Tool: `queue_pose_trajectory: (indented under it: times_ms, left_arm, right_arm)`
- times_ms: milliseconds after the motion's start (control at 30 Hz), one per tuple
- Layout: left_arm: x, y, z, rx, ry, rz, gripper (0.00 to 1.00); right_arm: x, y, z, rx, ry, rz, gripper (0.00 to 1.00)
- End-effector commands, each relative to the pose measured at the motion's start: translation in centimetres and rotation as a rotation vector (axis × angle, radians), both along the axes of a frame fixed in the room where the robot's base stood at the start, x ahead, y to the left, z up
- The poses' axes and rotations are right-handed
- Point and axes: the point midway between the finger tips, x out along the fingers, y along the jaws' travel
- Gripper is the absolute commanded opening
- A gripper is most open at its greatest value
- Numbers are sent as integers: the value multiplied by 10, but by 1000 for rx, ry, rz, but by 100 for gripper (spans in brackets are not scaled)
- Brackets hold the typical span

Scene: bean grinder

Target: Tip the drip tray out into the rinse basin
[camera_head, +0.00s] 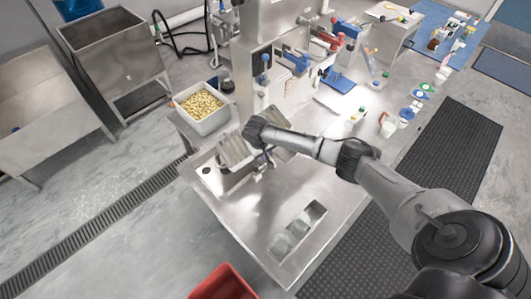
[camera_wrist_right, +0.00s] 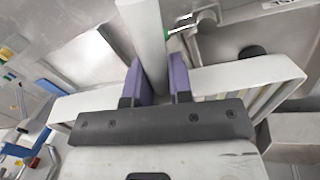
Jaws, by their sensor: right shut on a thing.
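My right gripper (camera_head: 264,157) is over the near-left part of the steel worktop. In the right wrist view, its purple fingers (camera_wrist_right: 158,84) are shut on a pale grey bar (camera_wrist_right: 146,38). The bar seems to belong to the drip tray, a light slatted piece (camera_head: 235,151) beside the gripper in the head view; the wrist view shows its pale rim (camera_wrist_right: 243,76). The arm and gripper hide part of it, and I cannot tell whether it touches the worktop. Steel basins stand at the left: a deep one (camera_head: 112,48) and a wider one (camera_head: 40,100); which is the rinse basin is unclear. My left gripper is out of view.
A white bin of yellowish beans (camera_head: 201,107) stands beyond the tray. A recess (camera_head: 298,229) in the worktop holds clear pieces. A red crate (camera_head: 222,284) is at the front. Open floor with a drain grate (camera_head: 95,226) lies between worktop and basins.

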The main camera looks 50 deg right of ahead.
Motion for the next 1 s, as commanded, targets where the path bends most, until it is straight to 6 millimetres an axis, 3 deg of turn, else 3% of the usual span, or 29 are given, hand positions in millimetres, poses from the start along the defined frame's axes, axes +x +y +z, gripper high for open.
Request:
queue_pose_trajectory:
  times_ms: [467, 1000]
  left_arm:
    - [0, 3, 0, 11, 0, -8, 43]
    - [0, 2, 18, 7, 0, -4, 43]
  right_arm:
    - [1, 0, 1, -3, -2, 1, 0]
    - [0, 0, 1, -126, 48, 1, 0]
